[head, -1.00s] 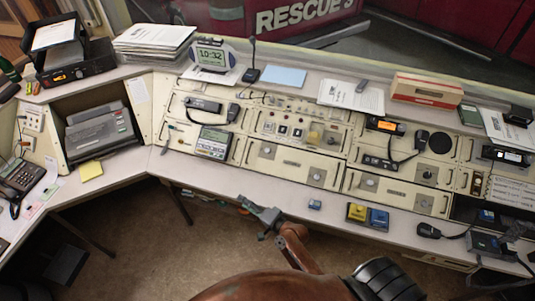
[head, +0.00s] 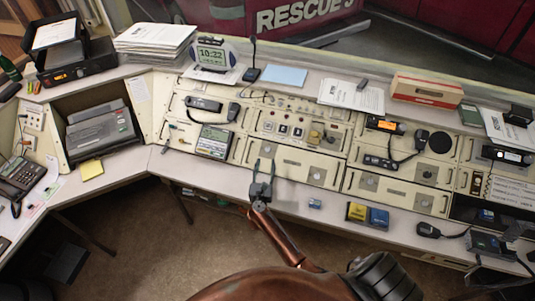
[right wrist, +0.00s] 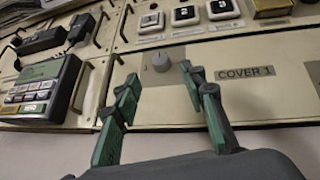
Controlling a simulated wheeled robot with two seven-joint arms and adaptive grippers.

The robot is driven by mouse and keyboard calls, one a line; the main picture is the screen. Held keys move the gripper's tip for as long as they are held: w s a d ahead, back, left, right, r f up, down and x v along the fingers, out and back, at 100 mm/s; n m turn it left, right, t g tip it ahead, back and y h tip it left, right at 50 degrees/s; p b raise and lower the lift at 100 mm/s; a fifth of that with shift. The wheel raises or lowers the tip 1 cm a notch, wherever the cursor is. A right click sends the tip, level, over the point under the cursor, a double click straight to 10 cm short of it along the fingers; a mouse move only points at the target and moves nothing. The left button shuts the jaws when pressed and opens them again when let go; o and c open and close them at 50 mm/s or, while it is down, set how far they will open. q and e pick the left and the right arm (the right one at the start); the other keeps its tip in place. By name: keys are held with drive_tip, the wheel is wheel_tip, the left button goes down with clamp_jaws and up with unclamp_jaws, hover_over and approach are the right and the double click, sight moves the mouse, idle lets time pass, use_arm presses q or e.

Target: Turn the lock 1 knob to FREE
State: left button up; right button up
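A small round grey knob (right wrist: 161,61) sits on a cream panel, left of the COVER 1 label (right wrist: 245,72), in the right wrist view. I take it for the lock 1 knob, but no lock lettering or FREE mark is readable. My right gripper (right wrist: 159,77) is open and empty, its green-padded fingers spread below and to either side of the knob, which shows between the tips. In the head view my right gripper (head: 265,162) is at the lower front of the same cover panel (head: 291,163). Contact with the knob cannot be seen. My left gripper is out of view.
Square switches (right wrist: 186,16) sit above the knob. A keypad unit (head: 213,141) stands to the left. A small blue item (head: 315,203) and yellow and blue boxes (head: 368,215) lie on the desk to the right. The desk strip (head: 210,177) left of the gripper is clear.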

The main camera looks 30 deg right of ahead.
sight(267, 150)
drive_tip(key=x, duration=0.7)
drive_tip(key=shift+c, duration=0.2)
clamp_jaws()
